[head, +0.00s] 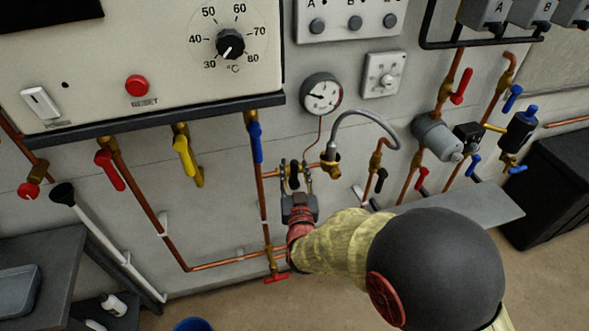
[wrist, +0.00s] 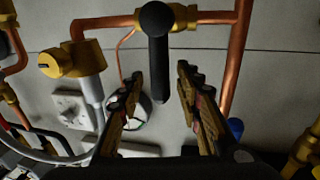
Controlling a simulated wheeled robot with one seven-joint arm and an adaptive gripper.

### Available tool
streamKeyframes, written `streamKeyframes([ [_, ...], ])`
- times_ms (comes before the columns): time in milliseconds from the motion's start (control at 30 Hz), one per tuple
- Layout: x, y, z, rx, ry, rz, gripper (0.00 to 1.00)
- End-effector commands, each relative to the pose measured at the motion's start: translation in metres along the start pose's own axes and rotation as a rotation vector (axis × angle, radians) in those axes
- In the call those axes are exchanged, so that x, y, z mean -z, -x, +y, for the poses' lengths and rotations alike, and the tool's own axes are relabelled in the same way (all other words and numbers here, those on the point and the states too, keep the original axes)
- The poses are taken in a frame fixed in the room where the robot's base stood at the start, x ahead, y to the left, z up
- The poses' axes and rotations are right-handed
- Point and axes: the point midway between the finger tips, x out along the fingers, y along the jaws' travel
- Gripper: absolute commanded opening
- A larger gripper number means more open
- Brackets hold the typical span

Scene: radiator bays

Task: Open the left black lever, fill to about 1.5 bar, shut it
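The left black lever (head: 294,174) sits on a brass valve in a short horizontal copper pipe below the gauge. In the wrist view the black lever (wrist: 158,68) stands crosswise to that pipe, between my fingers. My gripper (head: 296,178) is open around the lever; in the wrist view the gripper (wrist: 160,84) shows a gap on both sides of it. The round pressure gauge (head: 321,94) has its dark needle pointing left; its scale is too small to read. In the wrist view the gauge (wrist: 131,116) is partly hidden by a finger.
A grey hose (head: 362,113) loops up right of the lever from a brass fitting (head: 331,168). Another black lever (head: 381,179) is farther right. A blue lever (head: 256,142) hangs close on the left. A grey shelf (head: 463,206) juts out at right.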

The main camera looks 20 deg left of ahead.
Motion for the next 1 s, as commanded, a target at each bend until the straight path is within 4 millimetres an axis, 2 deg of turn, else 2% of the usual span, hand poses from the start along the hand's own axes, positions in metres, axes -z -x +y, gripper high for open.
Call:
streamKeyframes([
  [133,-0.0001,-0.0088,0.0000,0.000,0.000,0.001,0.35],
  [400,0.0004,-0.0100,-0.0002,0.001,0.000,0.000,0.35],
  [1000,0.0003,-0.0098,-0.0002,0.001,0.000,0.000,0.01],
])
